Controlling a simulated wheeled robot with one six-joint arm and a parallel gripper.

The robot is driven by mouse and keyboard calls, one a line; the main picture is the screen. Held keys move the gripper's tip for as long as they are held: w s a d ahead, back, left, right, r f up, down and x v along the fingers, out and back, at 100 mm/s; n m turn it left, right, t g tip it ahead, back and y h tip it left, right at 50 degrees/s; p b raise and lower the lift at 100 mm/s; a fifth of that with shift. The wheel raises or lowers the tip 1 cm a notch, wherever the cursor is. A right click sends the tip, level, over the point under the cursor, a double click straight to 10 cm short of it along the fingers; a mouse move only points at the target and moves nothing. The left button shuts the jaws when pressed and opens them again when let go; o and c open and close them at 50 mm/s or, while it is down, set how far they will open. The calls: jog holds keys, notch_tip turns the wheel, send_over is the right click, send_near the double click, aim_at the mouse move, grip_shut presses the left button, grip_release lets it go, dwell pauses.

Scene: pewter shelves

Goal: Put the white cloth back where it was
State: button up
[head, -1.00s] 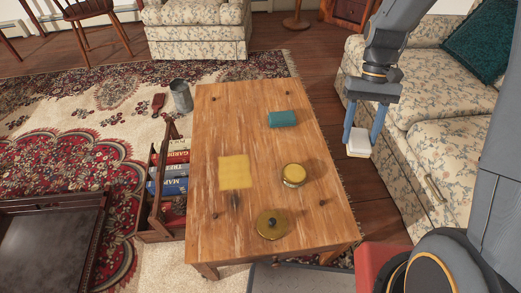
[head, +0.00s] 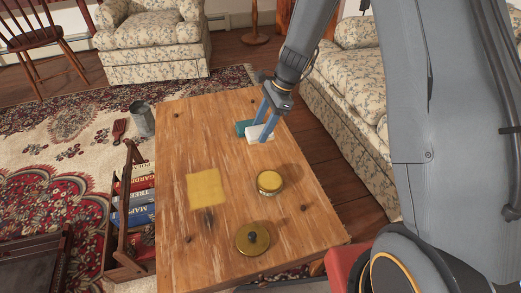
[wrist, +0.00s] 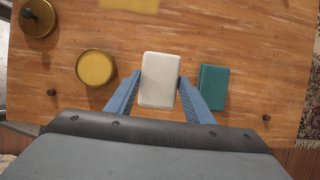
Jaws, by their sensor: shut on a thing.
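The white cloth (head: 260,134) is a small pale folded block. My gripper (head: 264,122) is shut on it, with a blue finger on each side, above the far right part of the wooden table (head: 180,130). The wrist view also shows the white cloth (wrist: 158,80) between my fingers (wrist: 152,92). A teal block (head: 241,127) lies on the table just beside it, partly hidden behind the cloth in the head view; it shows whole in the wrist view (wrist: 213,88). I cannot tell whether the cloth touches the tabletop.
A yellow square (head: 205,188), a round yellow-topped tin (head: 269,182) and a round brass lid with a dark knob (head: 252,239) are on the table. A book rack (head: 123,247) stands left of it. A floral sofa (head: 345,95) stands to the right.

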notch_tip(320, 180, down, 8)
jog(key=shift+b, duration=1.1)
jog(key=shift+f, duration=0.1)
jog(key=o, duration=0.9)
